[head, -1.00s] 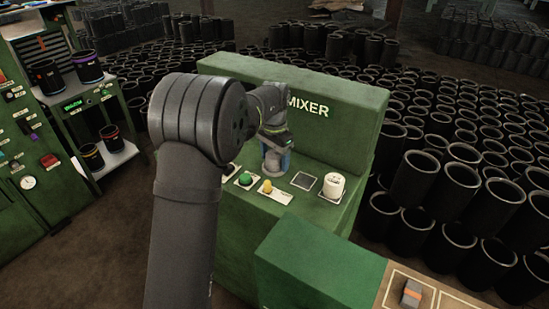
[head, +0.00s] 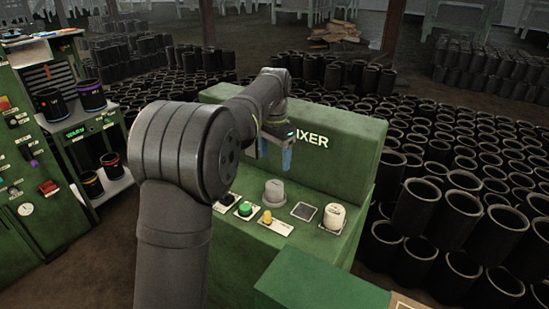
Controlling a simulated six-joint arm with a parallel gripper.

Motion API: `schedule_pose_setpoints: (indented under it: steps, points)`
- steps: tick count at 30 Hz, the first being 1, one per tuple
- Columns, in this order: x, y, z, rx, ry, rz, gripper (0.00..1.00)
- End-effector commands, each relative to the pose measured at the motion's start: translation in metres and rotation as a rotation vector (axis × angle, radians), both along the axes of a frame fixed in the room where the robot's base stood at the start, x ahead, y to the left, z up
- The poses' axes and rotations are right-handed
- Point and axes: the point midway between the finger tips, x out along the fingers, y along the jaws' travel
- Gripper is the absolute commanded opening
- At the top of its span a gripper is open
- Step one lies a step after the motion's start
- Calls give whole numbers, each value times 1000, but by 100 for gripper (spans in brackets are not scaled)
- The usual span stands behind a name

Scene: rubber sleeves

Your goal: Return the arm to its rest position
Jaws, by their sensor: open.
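My gripper (head: 275,155) is open and empty, with blue fingertips pointing down. It hangs above the control panel of the green mixer (head: 350,155), in front of its upright back. A grey knob-like piece (head: 274,191) stands on the panel below and apart from the fingers. My arm reaches up from the bottom of the head view and bends over toward the mixer, hiding part of the machine's left side.
The panel also carries a green button (head: 245,209), a yellow button (head: 267,217), a dark square (head: 303,211) and a white cylinder (head: 334,216). Many black sleeves (head: 440,215) crowd the right. A shelf cart (head: 100,125) stands left.

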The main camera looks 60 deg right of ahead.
Motion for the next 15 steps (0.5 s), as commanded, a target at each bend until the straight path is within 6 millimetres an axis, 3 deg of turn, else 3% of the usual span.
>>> schedule_pose_setpoints:
  steps: [8, 15]
  points:
    - [0, 0, -12, 2, 2, 0, 71]
    - [0, 1, -54, 5, 2, 0, 71]
